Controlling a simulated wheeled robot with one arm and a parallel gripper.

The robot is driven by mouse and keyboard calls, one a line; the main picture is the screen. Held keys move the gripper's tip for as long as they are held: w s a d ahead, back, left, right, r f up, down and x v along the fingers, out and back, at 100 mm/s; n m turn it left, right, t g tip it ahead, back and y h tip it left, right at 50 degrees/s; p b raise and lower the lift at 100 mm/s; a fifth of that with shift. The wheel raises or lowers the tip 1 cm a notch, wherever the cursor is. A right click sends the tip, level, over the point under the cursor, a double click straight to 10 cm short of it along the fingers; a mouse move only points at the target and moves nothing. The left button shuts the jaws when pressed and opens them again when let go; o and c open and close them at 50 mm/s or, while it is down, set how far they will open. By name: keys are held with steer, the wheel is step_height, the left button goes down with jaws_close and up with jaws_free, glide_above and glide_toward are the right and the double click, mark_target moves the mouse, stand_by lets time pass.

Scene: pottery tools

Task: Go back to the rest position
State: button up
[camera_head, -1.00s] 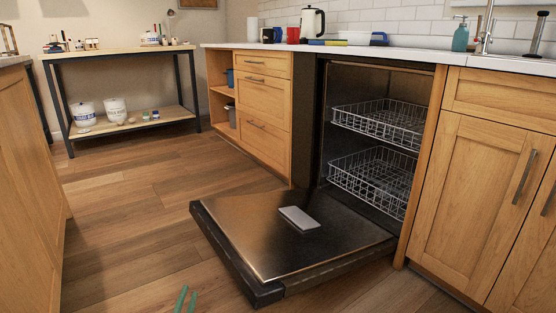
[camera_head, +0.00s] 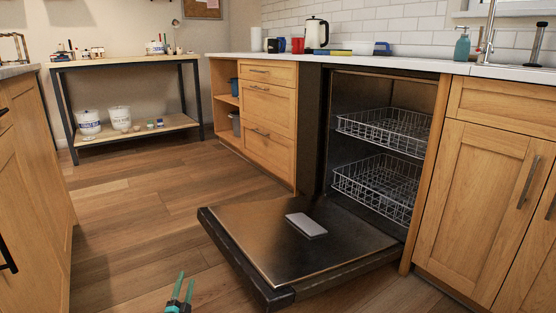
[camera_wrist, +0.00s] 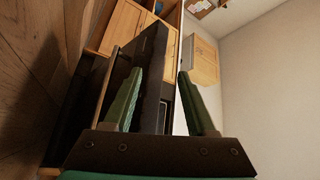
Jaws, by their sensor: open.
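My gripper (camera_head: 183,289) shows at the bottom of the head view, low over the wood floor and in front of the open dishwasher door. Its two green fingers also show in the wrist view (camera_wrist: 160,98); they are apart, with nothing between them. The dishwasher door (camera_head: 262,249) is folded down flat, with a light rectangular piece (camera_head: 306,225) on its inner face. The gripper is left of the door's near corner in the head view and looks apart from it.
Two wire racks (camera_head: 385,128) sit inside the dishwasher. Wooden cabinets (camera_head: 481,205) stand at right and a cabinet side (camera_head: 32,190) at left. A black-legged shelf table (camera_head: 130,61) holds buckets and small items at the back. The floor (camera_head: 140,215) between is clear.

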steer(key=w+d+r+n+g+y, duration=0.4)
steer(key=w+r+n, duration=0.2)
steer(key=w+r, duration=0.55)
steer(key=s+d+r+n+g, duration=0.1)
steer(key=s+d+r+g, duration=0.15)
steer(key=d, duration=0.35)
steer(key=s+d+r+n+g+h, duration=0.1)
steer(key=s+d+r, duration=0.1)
steer(key=d+r, duration=0.25)
steer(key=s+d+r+n+g, duration=0.1)
steer(key=s+d+r+g, duration=0.15)
steer(key=d, duration=0.35)
steer(key=s+d+r+n+g+h, duration=0.1)
steer(key=s+d+r+g, duration=0.15)
steer(key=s+d, duration=0.8)
steer(key=s+d+r+n+g+h, duration=0.15)
steer(key=s+d+g, duration=0.4)
steer(key=s, duration=0.85)
steer(key=s+d+r+n+g, duration=0.15)
steer(key=s+d, duration=0.35)
steer(key=s, duration=1.2)
steer(key=s+d+g, duration=0.3)
steer(key=s+d, duration=0.3)
steer(key=s, duration=1.1)
step_height(320, 180, up, 14)
steer(key=p, duration=1.4)
steer(key=shift+s, duration=0.2)
